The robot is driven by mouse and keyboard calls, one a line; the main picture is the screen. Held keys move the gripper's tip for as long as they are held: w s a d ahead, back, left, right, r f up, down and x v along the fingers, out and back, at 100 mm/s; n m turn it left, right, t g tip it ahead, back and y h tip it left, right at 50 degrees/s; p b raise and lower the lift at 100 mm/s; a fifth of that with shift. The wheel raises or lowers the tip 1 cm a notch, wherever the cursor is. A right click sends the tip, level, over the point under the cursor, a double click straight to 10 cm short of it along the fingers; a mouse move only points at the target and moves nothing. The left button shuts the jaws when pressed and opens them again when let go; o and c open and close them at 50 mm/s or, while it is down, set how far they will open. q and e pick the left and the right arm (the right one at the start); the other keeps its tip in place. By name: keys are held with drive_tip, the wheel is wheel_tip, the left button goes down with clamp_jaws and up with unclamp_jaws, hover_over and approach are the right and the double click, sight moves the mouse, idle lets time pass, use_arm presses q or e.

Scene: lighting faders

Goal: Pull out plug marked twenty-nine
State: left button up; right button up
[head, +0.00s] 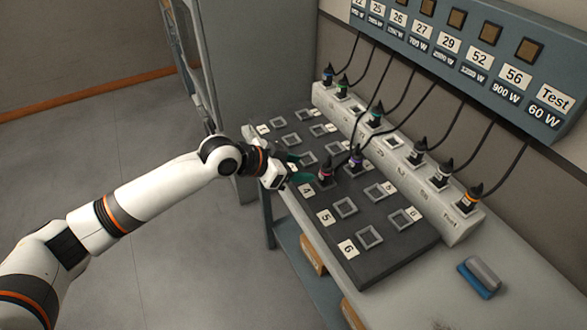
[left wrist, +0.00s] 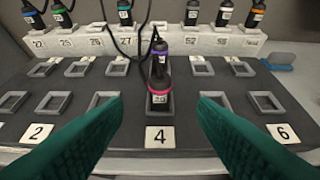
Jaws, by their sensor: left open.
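A black plug with a pink ring (left wrist: 158,84) sits upright in the front-row socket of the dark board marked 4. Its small label looks like 29 but is hard to read. It also shows in the head view (head: 325,173). A purple-ringed plug (left wrist: 160,60) stands just behind it, in the other row. My left gripper (head: 298,168) is open, its green fingers pointing toward the pink-ringed plug. In the left wrist view the fingers lie to either side, short of it and not touching. My right gripper is not in view.
The dark board (head: 377,262) has several empty sockets. Behind it a pale strip (head: 400,161) holds several plugs with black cables, running up to a numbered wall panel (head: 480,32). A blue-grey block (head: 480,277) lies at the right. Cables hang near the purple-ringed plug.

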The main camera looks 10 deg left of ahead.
sight(323, 168)
use_arm(q)
drive_tip(key=b+x, duration=0.3)
drive_tip(key=x, duration=0.4)
drive_tip(key=shift+f+b, duration=0.1)
drive_tip(key=shift+b, duration=0.25)
drive_tip(key=shift+w+d+f, duration=0.3)
drive_tip(key=shift+d, duration=0.1)
drive_tip(key=c, duration=1)
drive_tip(key=shift+r, duration=0.1)
drive_tip(key=shift+c, duration=0.2)
drive_tip(key=shift+r, duration=0.3)
drive_tip(key=shift+r+p, duration=0.25)
drive_tip(key=shift+p, duration=0.2)
drive_tip(key=shift+r+p, duration=1.9)
drive_tip(key=shift+r, duration=0.05)
